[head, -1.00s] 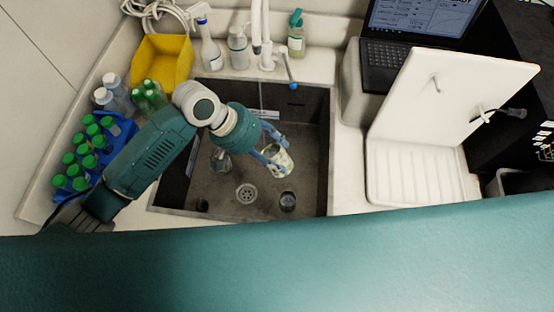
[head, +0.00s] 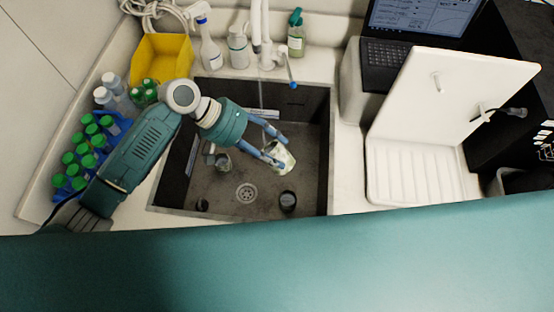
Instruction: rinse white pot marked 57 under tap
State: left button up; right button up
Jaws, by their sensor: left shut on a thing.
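My left gripper (head: 277,148) is shut on a small whitish pot (head: 282,160) and holds it tilted in the right part of the dark sink (head: 312,180). The pot has darker patches; I cannot read a 57 on it. The white tap (head: 261,45) stands behind the sink, and a thin stream of water (head: 261,92) falls from it. The stream passes out of sight behind my gripper, left of the pot in the picture. I cannot tell whether water touches the pot. My right gripper is not in view.
In the sink are a glass vessel (head: 222,161), a dark cup (head: 288,201) and a drain (head: 246,194). Green-capped bottles (head: 78,158) and a yellow bin (head: 162,62) stand left. A white drying rack (head: 420,172) and a laptop (head: 395,58) are right.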

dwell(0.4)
pick_arm(q)
jog(key=shift+w+g+h+b, duration=0.1)
jog(key=shift+g+h+b, duration=0.2)
jog(key=shift+h+b, duration=0.15)
jog(key=shift+a+r, duration=0.1)
jog(key=shift+r+h, duration=0.15)
jog(key=shift+h, duration=0.1)
jog(key=shift+w+a+n+g+h+b, duration=0.15)
jog(key=shift+n+g+h+b, duration=0.2)
jog(key=shift+g+b, duration=0.35)
jog(key=shift+r+h, duration=0.1)
jog(key=shift+h, duration=0.25)
jog(key=shift+r, duration=0.1)
